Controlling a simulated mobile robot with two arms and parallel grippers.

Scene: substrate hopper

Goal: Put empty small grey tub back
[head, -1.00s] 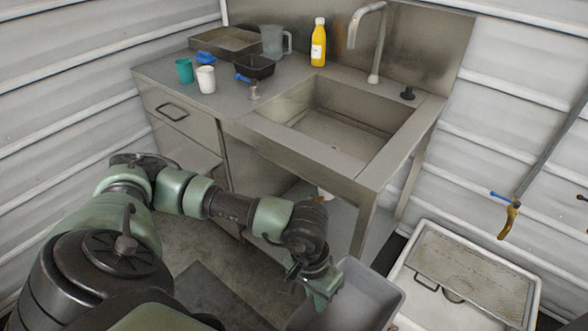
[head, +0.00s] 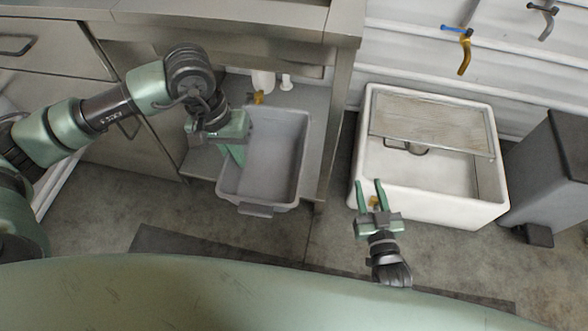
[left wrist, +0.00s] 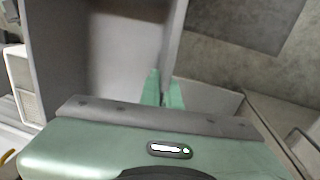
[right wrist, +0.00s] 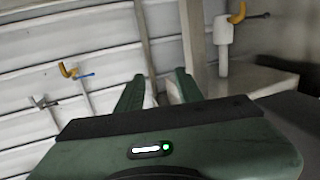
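The grey tub (head: 270,160) looks empty and upright. In the head view it is at the lower shelf under the sink bench, its front end reaching past the shelf's front edge; I cannot tell whether it rests on the shelf. My left gripper (head: 236,152) is at the tub's left wall. In the left wrist view its fingers (left wrist: 163,92) are close together, one on each side of the tub wall (left wrist: 176,45). My right gripper (head: 370,192) is open and empty in front of the white basin; its fingers (right wrist: 158,92) are spread in the right wrist view.
The lower shelf (head: 317,130) runs under the steel bench, with a bench leg right of the tub. A white basin (head: 430,203) with a board on it stands to the right, beside a grey bin (head: 555,170). Taps (head: 465,52) are on the wall. Floor in front is clear.

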